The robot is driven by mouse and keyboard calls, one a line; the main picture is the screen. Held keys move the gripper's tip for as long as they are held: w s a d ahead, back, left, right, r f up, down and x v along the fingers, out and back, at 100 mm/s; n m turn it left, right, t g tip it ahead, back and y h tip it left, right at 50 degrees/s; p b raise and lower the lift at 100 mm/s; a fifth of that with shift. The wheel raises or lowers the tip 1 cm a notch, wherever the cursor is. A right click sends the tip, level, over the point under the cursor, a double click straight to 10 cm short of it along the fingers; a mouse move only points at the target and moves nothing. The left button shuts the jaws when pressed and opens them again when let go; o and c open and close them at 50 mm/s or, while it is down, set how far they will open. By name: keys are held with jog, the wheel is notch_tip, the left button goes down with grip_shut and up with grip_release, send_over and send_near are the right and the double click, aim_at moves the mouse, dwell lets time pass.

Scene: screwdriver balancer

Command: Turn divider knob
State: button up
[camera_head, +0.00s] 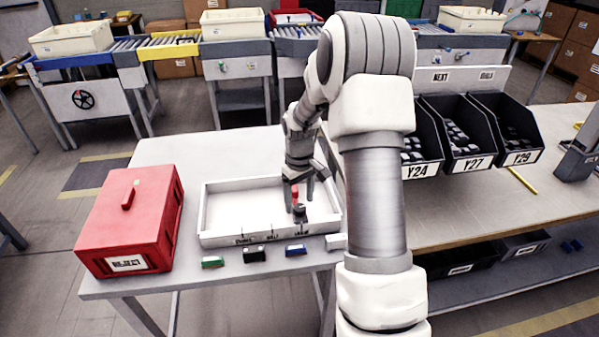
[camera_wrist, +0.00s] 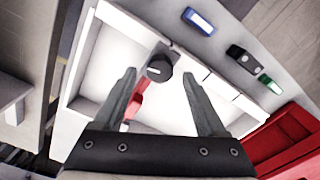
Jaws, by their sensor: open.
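A dark round knob (camera_head: 300,213) with a light mark on its top stands at the front right part of a shallow white tray (camera_head: 221,187). It also shows in the wrist view (camera_wrist: 158,69). A small red part (camera_wrist: 134,104) lies beside the knob, partly hidden by a finger. My gripper (camera_head: 300,204) points down over the tray, fingers apart. In the wrist view, my gripper (camera_wrist: 156,64) has its fingertips on either side of the knob in the picture. I cannot tell whether they touch it or how high they are.
A red REJECT box (camera_head: 133,222) stands left of the tray. Green (camera_head: 212,262), black (camera_head: 254,254) and blue (camera_head: 296,250) blocks line the table's front edge. Black bins (camera_head: 467,145) stand at the right. Conveyors run behind.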

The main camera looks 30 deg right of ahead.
aim_at(299, 207)
notch_tip(299, 207, up, 16)
jog(key=p, duration=0.1)
jog(key=shift+f, duration=0.1)
dwell(0.4)
